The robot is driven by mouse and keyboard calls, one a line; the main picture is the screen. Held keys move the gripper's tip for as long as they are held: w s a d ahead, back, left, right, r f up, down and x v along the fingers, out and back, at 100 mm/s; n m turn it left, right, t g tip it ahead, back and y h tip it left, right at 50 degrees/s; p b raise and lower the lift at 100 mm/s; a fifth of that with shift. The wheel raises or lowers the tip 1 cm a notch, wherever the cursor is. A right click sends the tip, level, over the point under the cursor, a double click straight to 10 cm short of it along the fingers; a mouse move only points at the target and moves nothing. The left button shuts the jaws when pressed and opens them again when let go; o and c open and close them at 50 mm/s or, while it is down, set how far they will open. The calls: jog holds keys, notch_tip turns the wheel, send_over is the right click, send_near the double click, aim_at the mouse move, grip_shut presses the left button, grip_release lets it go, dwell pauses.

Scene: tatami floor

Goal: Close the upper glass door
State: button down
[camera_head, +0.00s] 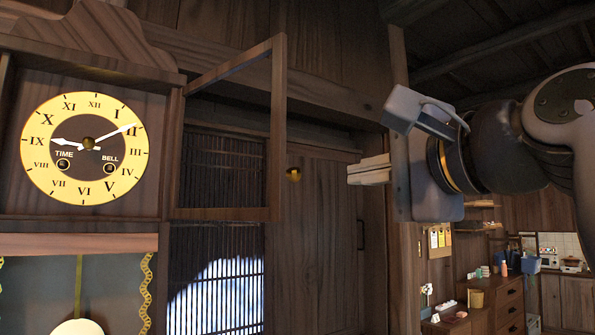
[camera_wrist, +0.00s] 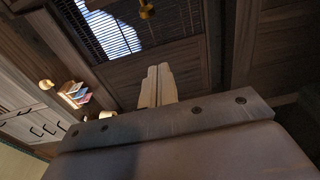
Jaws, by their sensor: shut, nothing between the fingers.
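The upper glass door (camera_head: 278,130) is a wooden frame with a see-through pane. It stands swung open to the right of the clock face, hinged along its left side beside the clock case (camera_head: 90,75). A small brass knob (camera_head: 293,174) sits on its free right edge. My gripper (camera_head: 350,175) is shut and empty, to the right of the knob and apart from it, pointing left. In the wrist view, the gripper's fingers (camera_wrist: 158,75) are together, and a brass knob (camera_wrist: 147,9) shows at the top edge.
The clock's lower part (camera_head: 110,285) with its pendulum is at the lower left. A slatted window (camera_head: 215,280) and a wooden wall are behind the door. A wooden post (camera_head: 400,280) stands behind my gripper. Drawers (camera_head: 495,305) with small items are far off at the lower right.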

jog(key=w+a+p, duration=0.2)
jog(key=a, duration=0.3)
jog(key=shift+w+a, duration=0.35)
jog(key=shift+s, duration=0.15)
jog(key=shift+s, duration=0.1)
dwell(0.5)
